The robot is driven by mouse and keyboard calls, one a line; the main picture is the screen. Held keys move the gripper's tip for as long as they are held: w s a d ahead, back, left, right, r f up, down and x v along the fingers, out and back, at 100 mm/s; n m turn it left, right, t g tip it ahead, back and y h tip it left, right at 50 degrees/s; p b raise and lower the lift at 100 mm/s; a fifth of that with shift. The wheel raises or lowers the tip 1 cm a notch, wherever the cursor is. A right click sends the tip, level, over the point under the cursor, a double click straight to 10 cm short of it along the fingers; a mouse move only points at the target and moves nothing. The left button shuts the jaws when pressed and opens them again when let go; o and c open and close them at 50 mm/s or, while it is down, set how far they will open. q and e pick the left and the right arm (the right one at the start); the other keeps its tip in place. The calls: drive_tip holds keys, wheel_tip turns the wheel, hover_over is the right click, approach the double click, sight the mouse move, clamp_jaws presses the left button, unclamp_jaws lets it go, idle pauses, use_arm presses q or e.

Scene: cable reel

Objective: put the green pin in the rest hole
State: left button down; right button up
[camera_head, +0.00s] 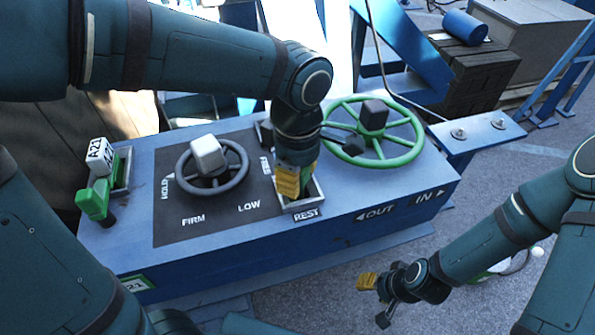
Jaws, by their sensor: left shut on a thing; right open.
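My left gripper (291,182), with yellow fingertips, reaches down over the small grey-rimmed box marked REST (307,205). It is shut on the green pin (306,187); only a bit of green shows beside the fingers, low within the box's outline. The rest hole is hidden by the gripper and the pin, so I cannot tell how deep the pin sits. My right gripper (374,300) is open and empty, well away to the right in front of the blue console.
The blue console (217,238) carries a dark knob wheel (212,168) marked HOLD, FIRM and LOW, and a green handwheel (413,135) close right of my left gripper.

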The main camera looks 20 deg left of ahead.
use_arm(q)
drive_tip(key=shift+f, duration=0.4)
drive_tip(key=c, duration=0.6)
unclamp_jaws()
wheel_tip(320, 180, up, 12)
drive_tip(key=shift+r, duration=0.1)
drive_tip(key=shift+s, duration=0.1)
idle(0.5)
